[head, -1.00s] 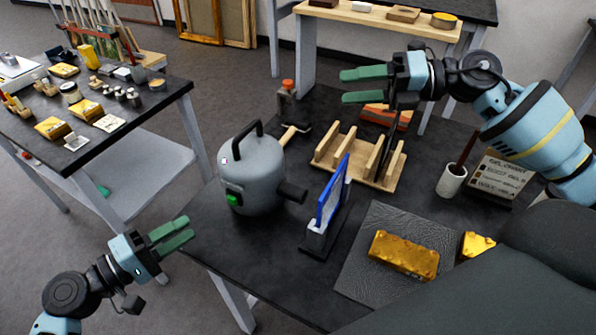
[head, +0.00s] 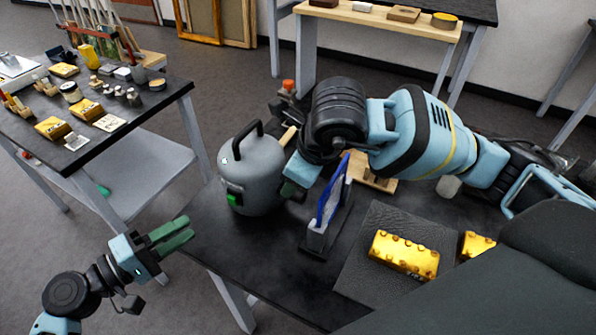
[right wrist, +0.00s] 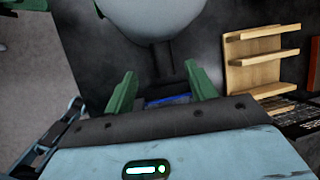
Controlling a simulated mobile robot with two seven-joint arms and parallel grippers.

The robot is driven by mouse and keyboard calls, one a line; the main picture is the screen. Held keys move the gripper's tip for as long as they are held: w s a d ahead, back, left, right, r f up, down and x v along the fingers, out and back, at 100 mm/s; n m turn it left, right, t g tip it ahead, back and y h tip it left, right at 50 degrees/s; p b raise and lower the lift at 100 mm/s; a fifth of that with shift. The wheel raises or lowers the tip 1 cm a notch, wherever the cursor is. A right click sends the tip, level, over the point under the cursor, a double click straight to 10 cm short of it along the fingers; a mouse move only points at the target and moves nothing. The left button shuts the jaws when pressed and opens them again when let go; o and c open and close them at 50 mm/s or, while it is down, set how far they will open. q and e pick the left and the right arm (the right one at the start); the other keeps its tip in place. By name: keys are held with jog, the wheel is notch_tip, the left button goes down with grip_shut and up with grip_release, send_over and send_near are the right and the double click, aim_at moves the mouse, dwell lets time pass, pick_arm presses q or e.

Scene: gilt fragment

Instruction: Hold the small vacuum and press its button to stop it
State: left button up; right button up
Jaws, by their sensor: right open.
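The small vacuum (head: 255,170) is a grey rounded canister with a black top handle. It stands upright near the table's left edge. In the head view my right arm hides the nozzle. My left gripper (head: 172,237) is empty, off the table's left edge; its finger gap is unclear.
A blue-and-white upright panel (head: 328,205) stands close to my right gripper. A wooden rack (right wrist: 262,60) lies behind, partly hidden by my arm. A gold block (head: 403,255) rests on a dark mat (head: 365,285). A side table (head: 150,105) stands to the left.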

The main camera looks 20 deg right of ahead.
jog(key=shift+x, duration=3.95)
jog(key=shift+d, duration=0.1)
grip_shut()
pick_arm(q)
grip_shut()
pick_arm(e)
jog(key=shift+r, duration=0.1)
